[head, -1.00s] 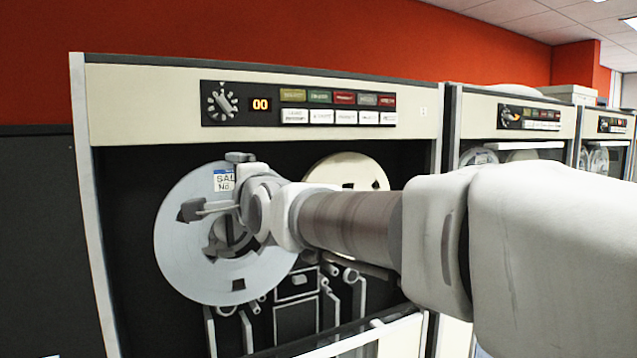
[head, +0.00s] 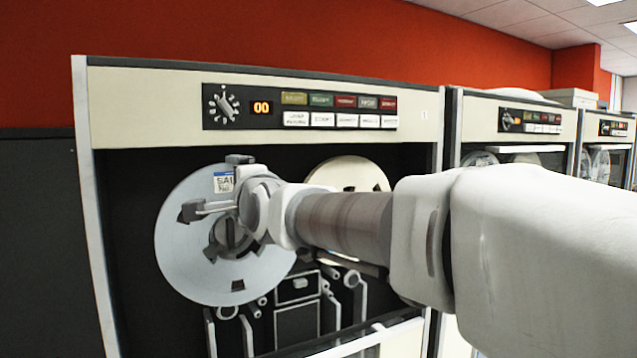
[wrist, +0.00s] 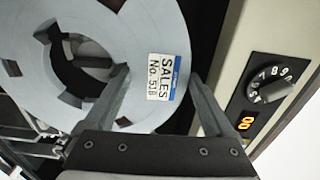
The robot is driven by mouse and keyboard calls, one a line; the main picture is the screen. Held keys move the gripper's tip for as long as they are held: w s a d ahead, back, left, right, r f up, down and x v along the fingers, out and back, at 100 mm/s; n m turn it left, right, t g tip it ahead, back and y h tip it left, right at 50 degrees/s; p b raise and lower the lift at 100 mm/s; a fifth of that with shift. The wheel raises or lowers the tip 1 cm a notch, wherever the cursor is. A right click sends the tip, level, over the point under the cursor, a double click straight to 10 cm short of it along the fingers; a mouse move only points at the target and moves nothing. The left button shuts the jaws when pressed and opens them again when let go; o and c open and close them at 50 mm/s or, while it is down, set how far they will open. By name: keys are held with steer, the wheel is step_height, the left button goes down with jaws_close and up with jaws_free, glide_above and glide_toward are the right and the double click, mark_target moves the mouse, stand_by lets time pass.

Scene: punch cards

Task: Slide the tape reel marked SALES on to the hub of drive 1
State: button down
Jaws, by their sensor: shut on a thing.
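The SALES reel (head: 185,255) is a pale grey disc with a blue-and-white label, upright in front of the left side of drive 1 (head: 150,120). My gripper (head: 205,208) is shut on the reel and hides part of its right side. In the wrist view the reel (wrist: 160,35) shows its SALES label between the fingers of my gripper (wrist: 155,100). The dark hub (head: 232,236) shows through the reel's centre hole, and also in the wrist view (wrist: 90,55). I cannot tell how deep the reel sits on it.
A second, cream reel (head: 340,172) is on the drive's right side, partly behind my arm. The control panel (head: 300,110) is above. Tape guides (head: 297,290) lie below the reels. More drives (head: 515,118) stand to the right.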

steer(key=p, duration=0.3)
glide_above(230, 218)
steer(key=shift+w+a+r, duration=0.2)
steer(key=shift+w+a, duration=0.1)
steer(key=shift+c, duration=0.2)
jaws_free()
steer(key=shift+o, duration=0.2)
steer(key=shift+f, duration=0.25)
steer(key=shift+s+d+f+b, duration=0.15)
steer(key=shift+s+d+b, duration=0.25)
steer(key=shift+b, duration=0.4)
steer(key=b+v, duration=0.3)
steer(key=shift+s, duration=0.25)
steer(key=shift+b+v, duration=2.15)
steer(key=shift+v, duration=0.65)
